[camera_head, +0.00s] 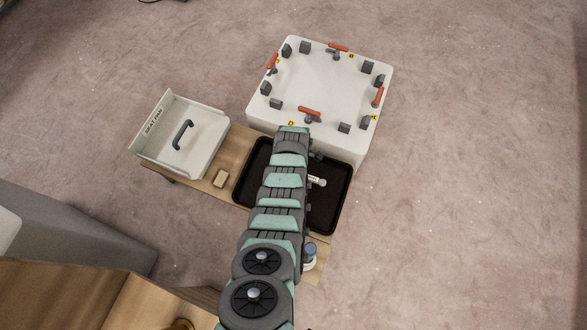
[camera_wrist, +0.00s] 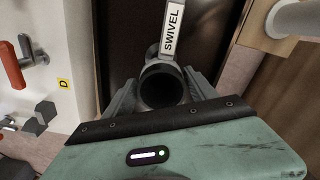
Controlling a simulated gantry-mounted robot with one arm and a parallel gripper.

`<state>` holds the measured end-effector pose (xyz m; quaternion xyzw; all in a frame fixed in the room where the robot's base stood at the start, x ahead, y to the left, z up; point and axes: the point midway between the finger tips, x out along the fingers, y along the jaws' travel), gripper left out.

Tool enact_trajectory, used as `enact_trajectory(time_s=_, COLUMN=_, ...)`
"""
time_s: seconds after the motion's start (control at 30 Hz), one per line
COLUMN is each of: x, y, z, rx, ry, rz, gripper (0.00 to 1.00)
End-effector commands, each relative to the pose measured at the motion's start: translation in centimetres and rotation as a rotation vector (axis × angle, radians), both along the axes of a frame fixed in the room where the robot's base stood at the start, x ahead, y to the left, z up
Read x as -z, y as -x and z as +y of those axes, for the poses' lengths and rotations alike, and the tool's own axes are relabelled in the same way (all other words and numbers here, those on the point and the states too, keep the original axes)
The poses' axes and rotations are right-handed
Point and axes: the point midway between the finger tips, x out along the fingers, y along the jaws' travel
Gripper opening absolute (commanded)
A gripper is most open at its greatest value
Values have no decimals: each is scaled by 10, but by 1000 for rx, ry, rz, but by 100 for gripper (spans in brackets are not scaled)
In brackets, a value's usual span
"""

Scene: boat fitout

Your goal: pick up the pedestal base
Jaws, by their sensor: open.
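In the wrist view a grey round fitting (camera_wrist: 161,66) with a dark open bore stands over the black tray. A pale tag (camera_wrist: 173,30) marked SWIVEL extends from its far side. No label reading pedestal base shows, so I cannot tell if this fitting is it. My gripper (camera_wrist: 160,88) is open, with one finger on each side of the fitting; I cannot tell if they touch it.
A white fixture block (camera_head: 325,85) with red-handled clamps and grey stops stands behind the tray. A white seat pan (camera_head: 207,135) with a dark handle is at left on the wooden bench (camera_head: 235,145).

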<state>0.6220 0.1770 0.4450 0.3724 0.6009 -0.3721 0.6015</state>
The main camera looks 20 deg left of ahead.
Motion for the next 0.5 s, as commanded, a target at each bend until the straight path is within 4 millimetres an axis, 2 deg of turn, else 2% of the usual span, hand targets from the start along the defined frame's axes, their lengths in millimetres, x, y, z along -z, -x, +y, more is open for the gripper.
enact_trajectory(time_s=0.03, x=13, y=2, z=1, rx=-1, ry=2, rz=4, gripper=66)
enact_trajectory(time_s=0.2, x=31, y=2, z=1, rx=0, ry=0, rz=1, gripper=66)
enact_trajectory(time_s=0.5, x=32, y=3, z=1, rx=0, ry=1, rz=2, gripper=64)
